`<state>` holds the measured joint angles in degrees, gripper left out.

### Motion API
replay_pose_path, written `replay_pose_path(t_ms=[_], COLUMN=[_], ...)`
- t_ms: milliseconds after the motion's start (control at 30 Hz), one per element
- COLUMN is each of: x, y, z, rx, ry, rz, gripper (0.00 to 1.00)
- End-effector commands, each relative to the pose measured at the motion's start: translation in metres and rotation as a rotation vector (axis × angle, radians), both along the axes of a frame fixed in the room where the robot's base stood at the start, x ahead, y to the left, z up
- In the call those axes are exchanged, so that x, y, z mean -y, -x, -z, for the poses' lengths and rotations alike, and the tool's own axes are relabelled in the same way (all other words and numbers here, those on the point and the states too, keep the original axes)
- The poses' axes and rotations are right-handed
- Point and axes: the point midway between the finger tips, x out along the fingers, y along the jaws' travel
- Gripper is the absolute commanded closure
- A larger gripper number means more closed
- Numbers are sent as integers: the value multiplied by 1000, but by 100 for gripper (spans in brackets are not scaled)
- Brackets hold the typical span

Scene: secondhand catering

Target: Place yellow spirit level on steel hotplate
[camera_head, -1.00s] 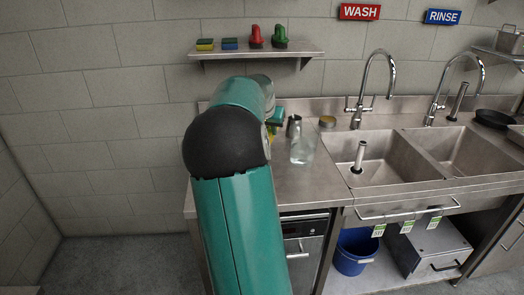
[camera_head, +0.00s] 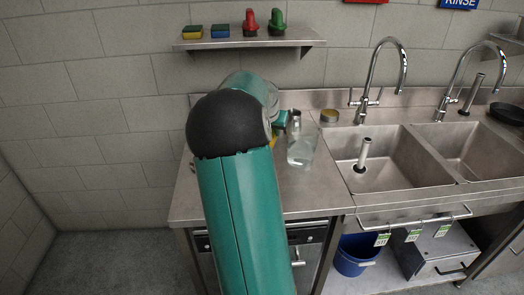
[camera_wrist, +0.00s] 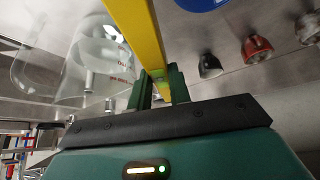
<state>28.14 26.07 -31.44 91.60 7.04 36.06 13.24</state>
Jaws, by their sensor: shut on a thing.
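The yellow spirit level (camera_wrist: 143,36) is a long yellow bar running up from my gripper in the wrist view. My gripper (camera_wrist: 160,80) is shut on it, with a green finger on either side. In the head view my arm hides most of the gripper and the level, and the gripper is over the counter, left of the clear jug. I cannot make out the steel hotplate for certain in either view.
Two sinks with tall taps are to the right. A wall shelf (camera_head: 250,43) with sponges and red and green items hangs behind. A blue bucket (camera_head: 356,255) stands below.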

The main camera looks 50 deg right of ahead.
Motion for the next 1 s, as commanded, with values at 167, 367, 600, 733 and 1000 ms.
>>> replay_pose_path(t_ms=[167,367,600,733,1000], x=[-4,-4,-2,-1,0], y=[1,2,2,1,1], z=[31,52,88,90,93], rx=[0,0,0,3,1], ry=[-2,-1,0,2,1], rz=[-1,0,-1,-1,-1], gripper=[100,100,100,100,100])
